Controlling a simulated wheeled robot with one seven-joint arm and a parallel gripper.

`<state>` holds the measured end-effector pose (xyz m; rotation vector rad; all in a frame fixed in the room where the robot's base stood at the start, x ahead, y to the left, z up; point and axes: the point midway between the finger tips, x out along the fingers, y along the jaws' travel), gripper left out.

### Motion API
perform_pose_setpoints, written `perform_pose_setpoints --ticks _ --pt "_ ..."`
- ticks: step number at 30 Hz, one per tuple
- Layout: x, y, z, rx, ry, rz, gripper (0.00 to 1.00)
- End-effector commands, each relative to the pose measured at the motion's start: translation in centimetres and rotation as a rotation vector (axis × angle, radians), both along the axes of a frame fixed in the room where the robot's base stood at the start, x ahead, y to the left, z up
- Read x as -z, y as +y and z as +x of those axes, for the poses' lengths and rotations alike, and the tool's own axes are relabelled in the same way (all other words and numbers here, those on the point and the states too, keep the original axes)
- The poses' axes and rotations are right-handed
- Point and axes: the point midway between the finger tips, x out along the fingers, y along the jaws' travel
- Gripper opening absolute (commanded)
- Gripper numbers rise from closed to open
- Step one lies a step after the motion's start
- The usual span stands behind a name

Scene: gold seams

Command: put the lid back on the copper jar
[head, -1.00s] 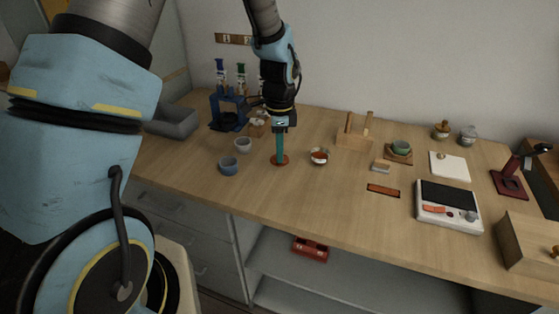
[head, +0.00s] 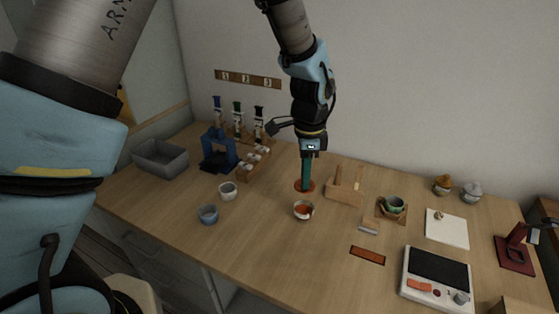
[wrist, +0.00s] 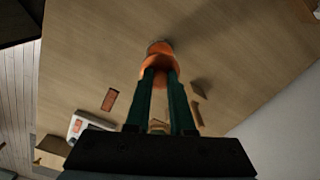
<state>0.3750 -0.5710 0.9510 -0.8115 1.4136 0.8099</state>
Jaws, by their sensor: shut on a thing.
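My gripper (head: 306,183) points down, its long green fingers shut on an orange-copper disc, the lid (head: 299,189). The wrist view shows the lid (wrist: 158,63) across the fingertips.
A wooden stand (head: 345,193) is close to the right of my gripper. Two small cups (head: 228,191) (head: 207,214) stand to the left. A green cup (head: 393,205), white tile (head: 446,228), scale (head: 437,276) and two lidded jars (head: 443,185) (head: 471,191) are to the right.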

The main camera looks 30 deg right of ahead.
Motion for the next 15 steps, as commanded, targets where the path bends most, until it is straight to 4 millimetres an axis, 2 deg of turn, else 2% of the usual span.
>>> perform_pose_setpoints --ticks 3,8,15 --pt "0.2 -0.4 -0.7 0.008 0.000 0.000 0.00" --pt "1.0 -0.4 -0.7 0.007 0.000 0.000 0.00" --pt "2.9 -0.3 -0.7 0.008 -0.001 0.001 0.00"
